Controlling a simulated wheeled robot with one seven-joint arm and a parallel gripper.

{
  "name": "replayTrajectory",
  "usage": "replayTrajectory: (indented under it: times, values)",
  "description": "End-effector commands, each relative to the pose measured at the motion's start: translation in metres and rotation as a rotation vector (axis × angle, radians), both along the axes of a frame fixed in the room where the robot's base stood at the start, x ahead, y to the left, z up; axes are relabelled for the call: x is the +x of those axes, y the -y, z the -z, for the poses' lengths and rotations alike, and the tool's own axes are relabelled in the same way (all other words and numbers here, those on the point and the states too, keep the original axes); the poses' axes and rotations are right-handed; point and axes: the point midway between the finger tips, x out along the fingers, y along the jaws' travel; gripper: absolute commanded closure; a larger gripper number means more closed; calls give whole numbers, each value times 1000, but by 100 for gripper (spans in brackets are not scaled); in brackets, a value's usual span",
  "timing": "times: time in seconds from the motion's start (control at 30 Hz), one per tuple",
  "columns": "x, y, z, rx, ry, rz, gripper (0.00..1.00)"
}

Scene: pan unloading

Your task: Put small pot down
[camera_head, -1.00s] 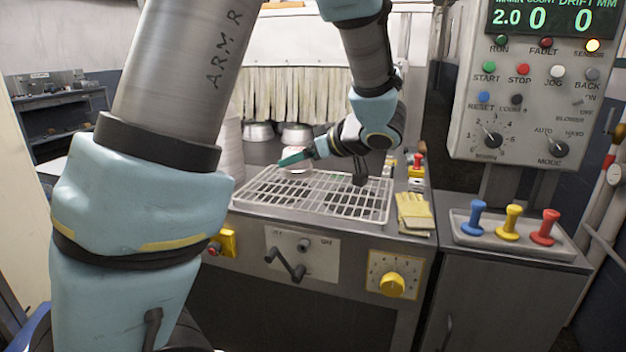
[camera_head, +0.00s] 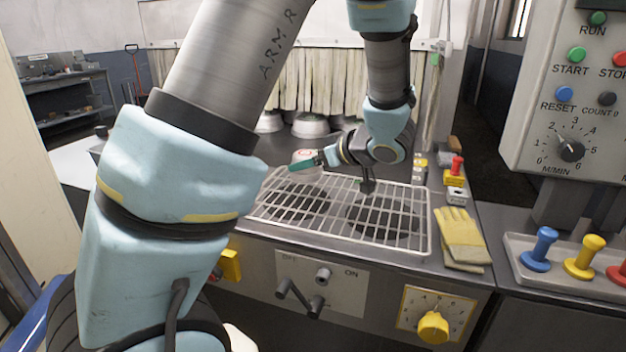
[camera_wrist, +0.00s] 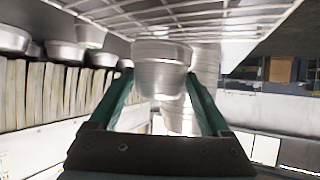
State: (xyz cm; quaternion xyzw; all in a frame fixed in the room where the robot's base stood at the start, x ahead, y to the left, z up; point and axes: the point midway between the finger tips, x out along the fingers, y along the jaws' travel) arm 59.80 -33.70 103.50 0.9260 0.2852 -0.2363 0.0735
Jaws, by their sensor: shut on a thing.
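The small pot (camera_head: 307,155) is a pale metal vessel with a reddish mark on top, at the back left of the white wire rack (camera_head: 395,246). My gripper (camera_head: 303,165) has green fingers and is shut on it. In the wrist view the shiny pot (camera_wrist: 160,52) sits between the two green fingertips of my gripper (camera_wrist: 160,78). The rack (camera_wrist: 225,22) spans the top of that view. I cannot tell whether the pot touches the rack or the counter.
Several metal pots (camera_head: 311,126) stand at the back before a strip curtain (camera_head: 300,90). A stack of pots (camera_wrist: 180,112) shows beyond the held pot. Yellow gloves (camera_head: 460,238) lie right of the rack. A control panel (camera_head: 560,110) and coloured knobs (camera_head: 583,257) stand at the right.

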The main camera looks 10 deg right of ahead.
Motion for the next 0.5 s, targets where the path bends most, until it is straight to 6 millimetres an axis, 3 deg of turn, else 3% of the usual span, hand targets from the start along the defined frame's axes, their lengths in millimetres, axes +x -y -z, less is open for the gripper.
replayTrajectory:
  times: [0.3, 0.5]
  values:
    - [0, 0, 40, 3, -1, 1, 73]
    - [0, 0, 43, -1, 0, 0, 73]
